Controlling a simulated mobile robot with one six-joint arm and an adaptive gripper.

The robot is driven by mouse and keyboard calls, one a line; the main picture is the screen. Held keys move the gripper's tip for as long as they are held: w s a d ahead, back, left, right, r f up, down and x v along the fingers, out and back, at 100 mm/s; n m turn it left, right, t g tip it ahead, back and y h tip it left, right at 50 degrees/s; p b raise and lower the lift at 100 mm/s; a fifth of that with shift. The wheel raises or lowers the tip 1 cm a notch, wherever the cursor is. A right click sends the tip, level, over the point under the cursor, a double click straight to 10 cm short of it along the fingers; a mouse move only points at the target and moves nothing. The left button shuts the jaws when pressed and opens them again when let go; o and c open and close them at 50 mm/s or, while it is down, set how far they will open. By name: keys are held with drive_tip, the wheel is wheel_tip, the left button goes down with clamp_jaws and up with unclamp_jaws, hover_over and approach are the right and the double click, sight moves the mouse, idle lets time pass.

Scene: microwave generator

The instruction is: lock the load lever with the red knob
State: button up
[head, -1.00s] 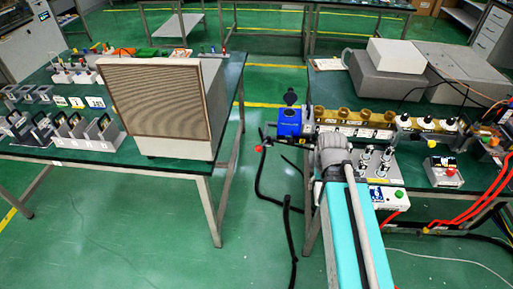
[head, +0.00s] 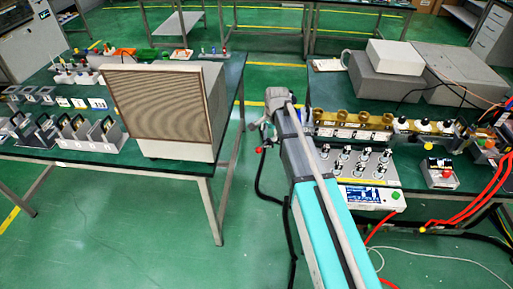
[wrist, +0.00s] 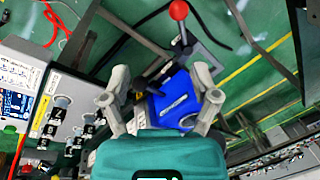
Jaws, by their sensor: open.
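The red knob (wrist: 179,10) tops a short lever (wrist: 184,38) at the top of the wrist view. It also shows as a small red ball (head: 259,149) left of my arm in the head view. The lever's base meets a blue housing (wrist: 176,100). My gripper (wrist: 162,88) is open and empty, its fingers spread over the blue housing. The red knob lies beyond the fingertips, apart from them. In the head view my arm hides the blue housing and most of the gripper.
A panel with several switches (wrist: 62,115) and a display lies left of my gripper. In the head view a bench (head: 400,178) with several brown and white terminals stands at the right. A grilled box (head: 157,108) stands on the left bench. Green floor lies between the benches.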

sight(260, 148)
drive_tip(key=shift+w+a+r+m, duration=0.2)
drive_tip(key=shift+w+a+m, duration=0.2)
drive_tip(key=shift+w+a, duration=0.6)
drive_tip(key=shift+s+a+f, duration=0.1)
drive_tip(key=shift+s+f, duration=0.05)
drive_tip(key=shift+f, duration=0.05)
drive_tip(key=f+b, duration=0.4)
drive_tip(key=w+a+f+b, duration=0.1)
drive_tip(key=f+b, duration=0.3)
drive_tip(key=b, duration=0.1)
drive_tip(key=w+f+b, duration=0.1)
drive_tip(key=f+b, duration=0.3)
drive_tip(key=f, duration=0.1)
drive_tip(key=shift+a+f, duration=0.1)
drive_tip(key=shift+a, duration=0.25)
